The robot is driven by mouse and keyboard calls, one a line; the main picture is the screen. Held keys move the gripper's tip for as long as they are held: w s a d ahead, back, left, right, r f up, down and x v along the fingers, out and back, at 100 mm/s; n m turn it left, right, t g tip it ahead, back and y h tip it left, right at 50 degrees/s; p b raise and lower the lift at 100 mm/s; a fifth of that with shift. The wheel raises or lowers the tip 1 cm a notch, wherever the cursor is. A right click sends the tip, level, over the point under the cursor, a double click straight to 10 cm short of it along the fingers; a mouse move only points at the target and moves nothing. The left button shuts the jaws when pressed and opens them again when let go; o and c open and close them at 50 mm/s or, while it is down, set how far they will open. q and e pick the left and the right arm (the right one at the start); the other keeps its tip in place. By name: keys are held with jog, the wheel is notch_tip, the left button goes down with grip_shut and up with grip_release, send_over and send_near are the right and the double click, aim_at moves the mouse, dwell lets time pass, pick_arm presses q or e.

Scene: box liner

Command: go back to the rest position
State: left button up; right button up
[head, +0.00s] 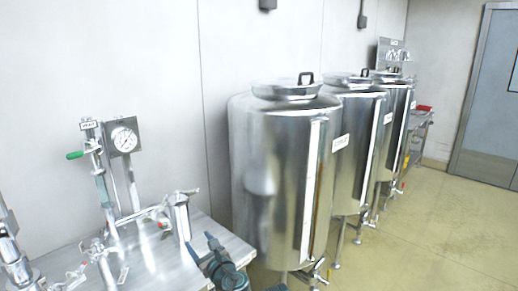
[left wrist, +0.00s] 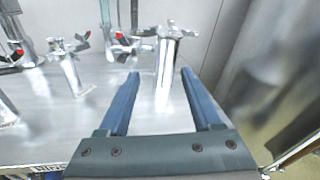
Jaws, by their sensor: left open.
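My left gripper (head: 203,247) shows at the bottom of the head view, low at the front edge of the metal bench (head: 140,262). In the left wrist view its two blue fingers (left wrist: 160,78) are spread apart with nothing clamped between them. A shiny metal post with a handle on top (left wrist: 170,60) stands on the bench and appears between or just beyond the fingertips; I cannot tell how near it is. The same post (head: 182,215) shows in the head view. My right gripper is in neither view.
Steel tanks (head: 275,180) stand right of the bench. Open floor (head: 430,230) lies at the right, with a door (head: 487,120) beyond.

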pick_arm(q)
jog(key=s+d+f+n+g+h+p, duration=0.1)
jog(key=s+f+n+g+h, duration=0.1)
jog(key=s+f+n+g, duration=0.8)
jog(key=s+d+f+n+g+h, duration=0.2)
jog(key=s+d+f+n+h, duration=0.1)
jog(key=s+d+n, duration=0.2)
jog(key=s+d+f+n+g+h+p, duration=0.1)
jog(key=s+d+f+n+g+h, duration=0.1)
jog(key=n, duration=0.6)
jog(key=s+d+f+h, duration=0.1)
jog(key=s+d+f, duration=0.1)
jog(key=s+d, duration=0.1)
jog(key=shift+s+d+f, duration=0.25)
jog(key=shift+s, duration=0.65)
